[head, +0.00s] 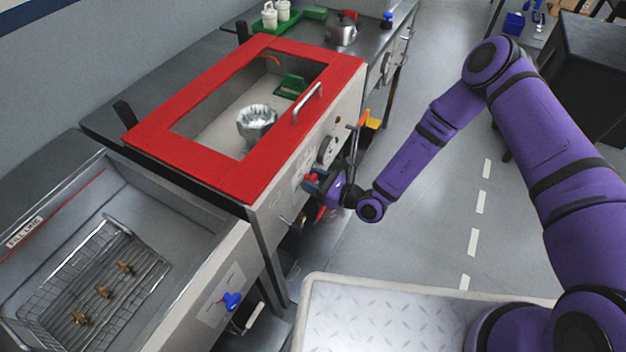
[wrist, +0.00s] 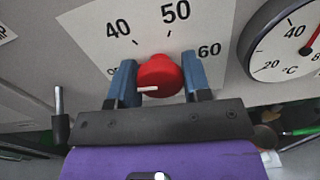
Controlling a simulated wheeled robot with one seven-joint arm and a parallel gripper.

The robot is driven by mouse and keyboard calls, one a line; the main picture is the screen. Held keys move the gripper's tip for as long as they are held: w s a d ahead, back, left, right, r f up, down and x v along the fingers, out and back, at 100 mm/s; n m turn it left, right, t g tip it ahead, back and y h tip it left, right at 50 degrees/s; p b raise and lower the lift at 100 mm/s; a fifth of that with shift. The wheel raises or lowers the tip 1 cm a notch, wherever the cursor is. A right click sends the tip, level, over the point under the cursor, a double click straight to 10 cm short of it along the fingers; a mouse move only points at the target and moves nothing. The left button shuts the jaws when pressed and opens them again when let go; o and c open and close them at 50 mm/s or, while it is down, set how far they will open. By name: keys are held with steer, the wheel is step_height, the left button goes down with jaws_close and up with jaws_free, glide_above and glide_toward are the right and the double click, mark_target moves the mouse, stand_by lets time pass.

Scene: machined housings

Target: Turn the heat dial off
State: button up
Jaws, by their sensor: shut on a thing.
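The heat dial (wrist: 160,76) is a red knob with a white pointer line, in the middle of the wrist view. The pointer lies toward the left. A printed scale plate (wrist: 150,30) behind it shows 40, 50 and 60; a further mark at the left is partly hidden by a finger. My gripper (wrist: 160,80) has its two blue fingers on either side of the knob, shut on it. In the head view my gripper (head: 317,184) is at the front panel of the red-rimmed tank (head: 190,158), and the dial there is hidden or too small to tell.
A round temperature gauge (wrist: 295,40) sits right of the dial; it also shows in the head view (head: 327,150). A metal handle (head: 308,103) is on the tank lid. A sink with a wire basket (head: 95,285) stands at the left.

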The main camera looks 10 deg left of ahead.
steer(key=shift+f+n, duration=0.1)
steer(key=shift+n, duration=0.5)
steer(key=o, duration=0.9)
steer(key=v, duration=1.1)
